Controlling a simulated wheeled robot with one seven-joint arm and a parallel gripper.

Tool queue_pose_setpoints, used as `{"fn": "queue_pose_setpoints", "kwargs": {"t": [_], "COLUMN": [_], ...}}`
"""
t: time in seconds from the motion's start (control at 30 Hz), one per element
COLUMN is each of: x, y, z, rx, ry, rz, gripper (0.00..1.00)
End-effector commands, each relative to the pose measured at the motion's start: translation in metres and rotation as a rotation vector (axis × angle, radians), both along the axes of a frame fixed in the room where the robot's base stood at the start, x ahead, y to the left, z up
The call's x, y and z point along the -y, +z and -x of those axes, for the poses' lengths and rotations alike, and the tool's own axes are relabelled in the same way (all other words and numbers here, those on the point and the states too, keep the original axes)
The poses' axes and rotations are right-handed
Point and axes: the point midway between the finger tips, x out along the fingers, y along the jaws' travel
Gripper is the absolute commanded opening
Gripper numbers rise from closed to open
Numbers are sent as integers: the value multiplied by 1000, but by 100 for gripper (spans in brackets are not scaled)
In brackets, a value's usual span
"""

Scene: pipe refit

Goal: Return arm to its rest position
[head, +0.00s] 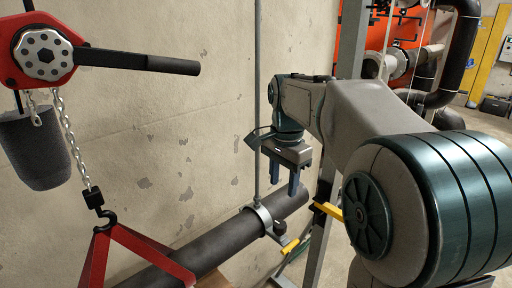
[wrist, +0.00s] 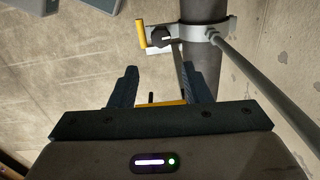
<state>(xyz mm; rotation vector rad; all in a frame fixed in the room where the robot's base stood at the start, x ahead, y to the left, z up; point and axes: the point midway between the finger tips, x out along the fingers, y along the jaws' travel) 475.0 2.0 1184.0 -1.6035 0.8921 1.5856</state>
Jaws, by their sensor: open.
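My gripper (head: 284,182) hangs from my bent arm above and beside the clamped end of a dark pipe (head: 205,250), in front of the wall. Its two blue-grey fingers point down and stand apart with nothing between them. In the wrist view my gripper (wrist: 160,84) shows the same open fingers. The pipe (wrist: 202,75) runs past the right finger there. A grey clamp (head: 264,217) rings the pipe near its end and carries a yellow handle (head: 289,246). The clamp (wrist: 205,34) also shows in the wrist view, ahead of the fingers.
A red chain hoist (head: 40,52) with a hook and a red sling (head: 135,243) hangs at the left over the pipe. A thin vertical rod (head: 257,100) meets the clamp. A grey upright post (head: 347,90) stands right of my gripper. A second yellow handle (head: 327,211) sits beside it.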

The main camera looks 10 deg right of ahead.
Motion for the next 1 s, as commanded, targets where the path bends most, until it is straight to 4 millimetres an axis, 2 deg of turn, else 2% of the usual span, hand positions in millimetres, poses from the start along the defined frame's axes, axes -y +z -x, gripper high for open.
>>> {"fn": "queue_pose_setpoints", "kwargs": {"t": [0.17,0.4,0.53,0.7,1.0], "x": [2,1,1,1,1], "y": [-14,-54,-77,-96,-100], "z": [51,127,159,181,185], "rx": [66,169,206,227,230], "ry": [255,677,859,998,1025], "rz": [-2,51,96,135,144], "gripper": [43,43,43,43,43]}}
